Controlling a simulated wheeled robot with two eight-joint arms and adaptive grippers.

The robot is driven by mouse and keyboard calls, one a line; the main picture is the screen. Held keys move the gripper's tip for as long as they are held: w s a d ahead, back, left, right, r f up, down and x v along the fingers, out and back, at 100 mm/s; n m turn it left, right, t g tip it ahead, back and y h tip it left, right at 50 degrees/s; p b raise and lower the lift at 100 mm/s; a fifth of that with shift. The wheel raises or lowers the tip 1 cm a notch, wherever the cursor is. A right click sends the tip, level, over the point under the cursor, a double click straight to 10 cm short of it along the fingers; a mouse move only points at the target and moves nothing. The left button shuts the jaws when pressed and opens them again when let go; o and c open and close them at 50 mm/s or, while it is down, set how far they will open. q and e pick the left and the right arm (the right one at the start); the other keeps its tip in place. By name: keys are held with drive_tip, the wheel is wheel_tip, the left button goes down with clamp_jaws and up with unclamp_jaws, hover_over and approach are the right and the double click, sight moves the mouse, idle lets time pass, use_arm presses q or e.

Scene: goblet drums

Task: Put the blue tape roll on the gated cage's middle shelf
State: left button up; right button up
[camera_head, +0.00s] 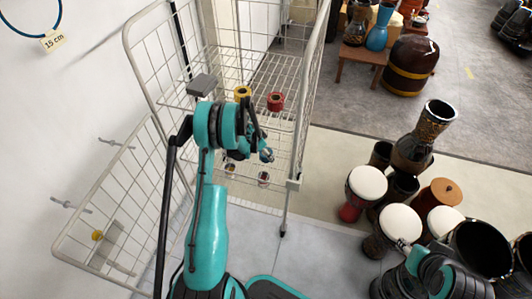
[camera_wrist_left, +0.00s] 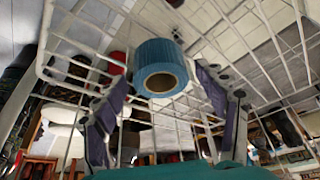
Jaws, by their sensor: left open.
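The gated wire cage (camera_head: 300,125) stands open in the head view, with wire shelves inside. The blue tape roll (camera_head: 266,155) shows small and partly hidden beside my left gripper (camera_head: 259,146), inside the cage. In the left wrist view, the blue tape roll (camera_wrist_left: 160,50) lies ahead of and between the two spread fingers of my left gripper (camera_wrist_left: 162,85), its hole facing the camera. The fingers appear apart from it. A wire grid is close to the roll; whether it rests on a shelf I cannot tell. My right gripper is not in view.
The open gate (camera_head: 112,200) swings out left, near the wall. Several drums, including a white-topped one (camera_head: 367,182), crowd the right.

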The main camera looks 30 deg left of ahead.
use_arm(q)
drive_tip(key=s+a, duration=0.1)
drive_tip(key=s, duration=0.2)
drive_tip(key=s+a+p, duration=0.1)
drive_tip(key=s+a, duration=0.1)
drive_tip(key=s, duration=0.2)
drive_tip(key=s+a+p, duration=0.1)
drive_tip(key=s, duration=0.2)
drive_tip(key=shift+s+a+r, duration=0.2)
drive_tip(key=shift+a+r, duration=0.05)
drive_tip(key=shift+a, duration=0.15)
drive_tip(key=shift+s+a, duration=0.15)
drive_tip(key=shift+s, duration=0.2)
drive_tip(key=shift+f, duration=0.1)
